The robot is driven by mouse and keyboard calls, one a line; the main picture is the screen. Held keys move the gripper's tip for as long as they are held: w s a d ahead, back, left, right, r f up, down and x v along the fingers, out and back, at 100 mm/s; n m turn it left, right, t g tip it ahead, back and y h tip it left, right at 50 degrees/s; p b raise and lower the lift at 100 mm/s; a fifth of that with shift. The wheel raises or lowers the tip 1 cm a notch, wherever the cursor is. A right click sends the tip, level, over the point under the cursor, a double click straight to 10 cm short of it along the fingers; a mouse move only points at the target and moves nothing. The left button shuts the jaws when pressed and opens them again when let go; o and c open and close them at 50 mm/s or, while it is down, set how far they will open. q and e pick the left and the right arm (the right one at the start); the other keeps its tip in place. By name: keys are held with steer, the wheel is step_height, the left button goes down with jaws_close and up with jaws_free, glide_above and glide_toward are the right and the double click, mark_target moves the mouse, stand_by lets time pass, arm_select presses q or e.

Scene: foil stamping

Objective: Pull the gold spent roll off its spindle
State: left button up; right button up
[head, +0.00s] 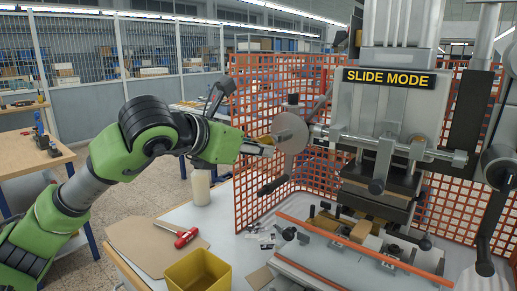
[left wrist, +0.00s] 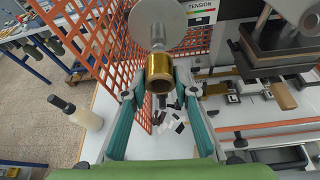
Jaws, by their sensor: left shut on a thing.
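The gold spent roll (left wrist: 159,70) is a short gold cylinder with an open end facing the left wrist camera. Beyond it in line are a grey hub and a round grey disc (left wrist: 157,18); I cannot tell how much of the roll is around the spindle. My left gripper (left wrist: 158,84) has a finger on each side of the roll and is shut on it. In the head view my left gripper (head: 264,147) is beside the disc (head: 290,132), and the roll is mostly hidden. My right gripper is in neither view.
An orange mesh guard (head: 262,90) stands close behind the disc. The stamping press (head: 385,125) is to the right. On the table below are a white bottle (head: 200,188), a red-handled tool (head: 182,238), a yellow bin (head: 198,270) and small scraps.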

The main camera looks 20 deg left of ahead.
arm_select(q)
steer(key=shift+s+a+b, duration=0.25)
steer(key=shift+s+b, duration=0.05)
steer(key=shift+s, duration=0.3)
steer(key=shift+s+a+b, duration=0.25)
steer(key=shift+s, duration=0.35)
steer(key=s+a+b, duration=0.3)
steer(key=s+b, duration=0.1)
steer(key=s, duration=0.5)
steer(key=shift+s+a, duration=0.15)
steer(key=shift+a, duration=0.25)
steer(key=shift+r, duration=0.1)
stand_by(0.3)
